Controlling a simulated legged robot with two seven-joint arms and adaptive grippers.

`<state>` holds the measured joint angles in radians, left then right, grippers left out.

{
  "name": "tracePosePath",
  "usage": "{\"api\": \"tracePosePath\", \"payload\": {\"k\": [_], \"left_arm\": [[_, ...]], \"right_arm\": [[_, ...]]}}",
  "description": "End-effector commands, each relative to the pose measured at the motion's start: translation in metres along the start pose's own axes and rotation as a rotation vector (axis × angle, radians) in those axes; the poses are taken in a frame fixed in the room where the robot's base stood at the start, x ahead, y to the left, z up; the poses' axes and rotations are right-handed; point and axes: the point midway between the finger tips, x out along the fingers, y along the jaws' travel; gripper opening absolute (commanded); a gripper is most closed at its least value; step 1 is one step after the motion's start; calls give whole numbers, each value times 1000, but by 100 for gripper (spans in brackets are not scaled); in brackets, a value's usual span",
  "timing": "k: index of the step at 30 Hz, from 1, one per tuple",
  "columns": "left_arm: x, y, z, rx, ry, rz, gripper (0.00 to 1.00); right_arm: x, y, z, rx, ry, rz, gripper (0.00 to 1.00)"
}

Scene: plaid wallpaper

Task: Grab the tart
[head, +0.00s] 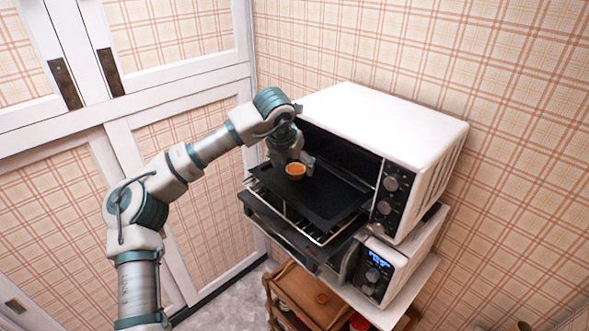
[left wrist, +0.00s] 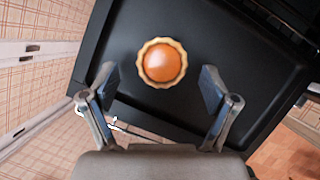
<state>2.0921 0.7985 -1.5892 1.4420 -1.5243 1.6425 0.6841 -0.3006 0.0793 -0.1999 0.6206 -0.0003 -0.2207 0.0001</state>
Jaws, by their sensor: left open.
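The tart (head: 295,171) is small and round with an orange filling and a pale crust. It sits on a black baking tray (head: 325,203) at the open front of the white toaster oven (head: 388,118). In the left wrist view the tart (left wrist: 162,63) lies on the dark tray (left wrist: 225,35), just beyond the fingertips and roughly centred between them. My left gripper (head: 292,160) is open and empty, right at the tart; in the left wrist view its two fingers (left wrist: 158,88) are spread apart. My right gripper is not in view.
The oven door (head: 283,229) hangs open below the tray, with a wire rack beside it. A second appliance with a blue display (head: 378,260) stands underneath. A wooden cart (head: 295,290) is below. White-framed plaid panels (head: 200,150) stand at left.

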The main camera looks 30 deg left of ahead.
Motion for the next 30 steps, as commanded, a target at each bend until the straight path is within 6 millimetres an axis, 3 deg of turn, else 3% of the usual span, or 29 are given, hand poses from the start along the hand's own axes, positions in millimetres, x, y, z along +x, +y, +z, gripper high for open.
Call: {"api": "tracePosePath", "payload": {"k": [4,11,19,30], "left_arm": [[14,0,1,-1,0,0,86],[15,0,0,-2,-2,-1,86],[15,0,0,-1,-1,-1,21],[13,0,2,-1,0,0,21]], "right_arm": [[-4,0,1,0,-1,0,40],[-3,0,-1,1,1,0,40],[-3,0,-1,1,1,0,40],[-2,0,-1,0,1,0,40]]}}
